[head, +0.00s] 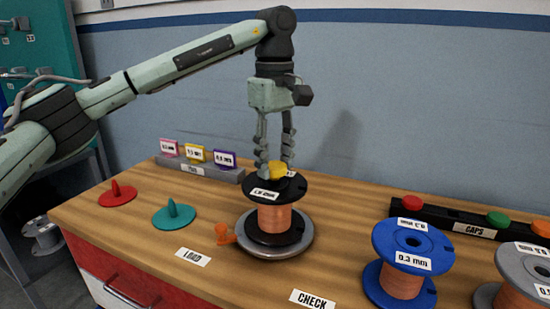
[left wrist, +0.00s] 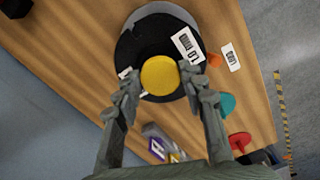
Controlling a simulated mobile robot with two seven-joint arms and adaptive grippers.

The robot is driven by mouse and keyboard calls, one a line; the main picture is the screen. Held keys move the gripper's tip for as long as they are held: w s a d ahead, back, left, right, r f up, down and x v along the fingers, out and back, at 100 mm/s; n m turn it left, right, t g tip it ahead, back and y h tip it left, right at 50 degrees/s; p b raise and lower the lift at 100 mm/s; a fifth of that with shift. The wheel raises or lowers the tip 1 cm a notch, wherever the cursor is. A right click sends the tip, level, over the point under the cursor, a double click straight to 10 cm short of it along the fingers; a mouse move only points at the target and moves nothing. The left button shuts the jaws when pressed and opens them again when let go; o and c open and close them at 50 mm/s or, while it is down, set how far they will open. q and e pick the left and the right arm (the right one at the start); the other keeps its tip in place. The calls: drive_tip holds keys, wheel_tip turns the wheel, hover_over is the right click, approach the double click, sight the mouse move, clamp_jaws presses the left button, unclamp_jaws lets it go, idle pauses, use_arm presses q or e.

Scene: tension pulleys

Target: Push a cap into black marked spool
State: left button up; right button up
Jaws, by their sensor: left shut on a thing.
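The black spool (head: 262,188) with copper wire stands upright on a grey round base (head: 300,240) in the middle of the table. White labels lie on its top flange. A yellow cap (head: 277,170) is at the centre of that flange; it also shows in the left wrist view (left wrist: 160,75) as a round disc over the black flange (left wrist: 140,50). My left gripper (head: 275,170) points down from above, its fingers on either side of the cap and shut on it. I cannot tell how deep the cap sits in the spool. My right gripper is not in view.
A blue spool (head: 412,240) and a grey spool (head: 520,262) stand at the right. Behind them is a black caps rack (head: 455,218) with red and green caps. Red (head: 118,195) and teal (head: 174,214) pegged discs lie at the left, before a grey tag holder (head: 200,168).

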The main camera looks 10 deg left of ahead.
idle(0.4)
use_arm(q)
drive_tip(key=shift+f+b, duration=0.65)
drive_tip(key=shift+f, duration=0.6)
drive_tip(key=shift+s+f, duration=0.1)
drive_tip(key=shift+f, duration=0.1)
drive_tip(key=o, duration=1)
drive_tip(key=shift+c, duration=0.2)
drive_tip(key=shift+r, duration=0.6)
wheel_tip(320, 180, up, 11)
